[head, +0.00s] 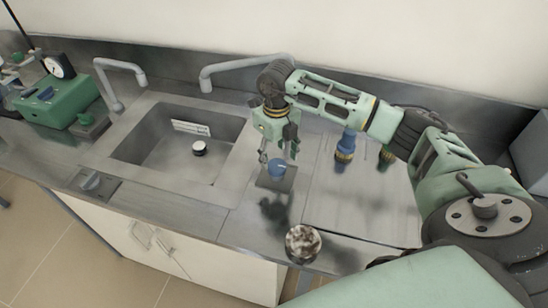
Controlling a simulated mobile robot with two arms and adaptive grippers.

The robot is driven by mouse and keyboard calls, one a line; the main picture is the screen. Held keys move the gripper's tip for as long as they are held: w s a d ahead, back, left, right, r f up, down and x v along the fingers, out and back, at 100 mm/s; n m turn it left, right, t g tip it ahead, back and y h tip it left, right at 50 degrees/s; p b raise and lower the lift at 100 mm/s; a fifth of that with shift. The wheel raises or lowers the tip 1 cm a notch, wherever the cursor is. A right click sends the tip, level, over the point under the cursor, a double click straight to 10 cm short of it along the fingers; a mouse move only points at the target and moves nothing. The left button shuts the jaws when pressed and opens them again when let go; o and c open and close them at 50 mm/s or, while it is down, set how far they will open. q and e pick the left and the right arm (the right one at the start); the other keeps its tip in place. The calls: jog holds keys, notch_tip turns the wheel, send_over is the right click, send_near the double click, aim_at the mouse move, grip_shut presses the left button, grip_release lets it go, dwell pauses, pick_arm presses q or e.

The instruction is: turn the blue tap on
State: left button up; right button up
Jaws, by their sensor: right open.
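The blue tap knob (277,167) sits on a dark square plate (275,179) on the steel counter, right of the sink. My right gripper (278,157) points down right over the knob, its fingers apart around or just above it. I cannot tell whether the fingers touch the knob. A grey curved spout (228,70) rises behind the counter between the sink and my arm, and my arm hides part of it. My left gripper is not in view.
A steel sink (150,152) holds a small round white-topped item (199,148). Another spout (120,72) and a green device with a gauge (62,98) stand left. A blue bottle-like fitting (346,145) stands behind right. A mottled round object (303,243) is near the front edge.

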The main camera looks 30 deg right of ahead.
aim_at(276, 166)
notch_tip(276, 166, down, 3)
jog(key=shift+f+p, duration=0.2)
jog(key=shift+p, duration=0.15)
jog(key=shift+w+f, duration=0.1)
jog(key=shift+f, duration=0.2)
jog(key=c, duration=1.1)
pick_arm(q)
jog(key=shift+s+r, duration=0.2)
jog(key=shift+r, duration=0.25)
